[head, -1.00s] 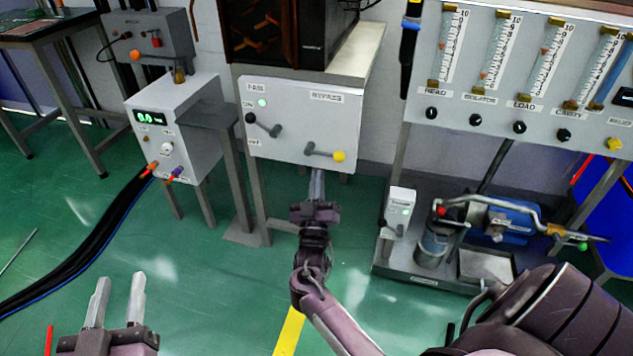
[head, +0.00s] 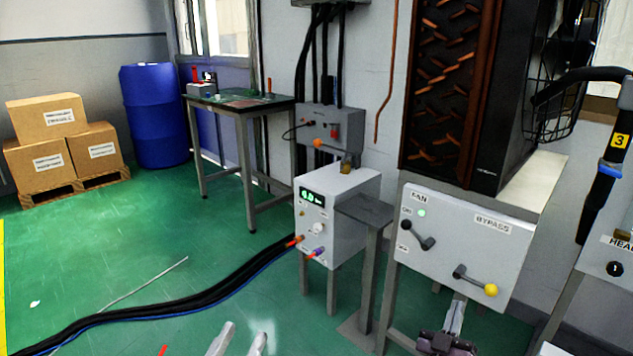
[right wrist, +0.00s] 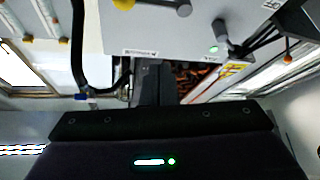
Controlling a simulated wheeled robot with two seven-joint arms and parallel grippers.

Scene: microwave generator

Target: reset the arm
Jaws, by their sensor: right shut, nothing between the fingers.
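My right gripper (head: 457,312) is at the lower right of the head view, just below the FAN/BYPASS panel (head: 455,237) in the picture. Its fingers are together with nothing between them. In the right wrist view the dark fingers (right wrist: 153,82) point up the picture toward the panel's edge; the gap to it cannot be judged. My left gripper (head: 240,343) is at the bottom edge of the head view. Its two pale fingers stand apart and empty, and its body is cut off.
The panel carries a black-knobbed lever (head: 418,235) and a yellow-knobbed lever (head: 477,281). A grey meter box (head: 345,215) stands left of it, with thick black cables (head: 200,296) along the floor. Boxes (head: 95,148) and a blue drum (head: 153,115) stand far left. Green floor between is mostly clear.

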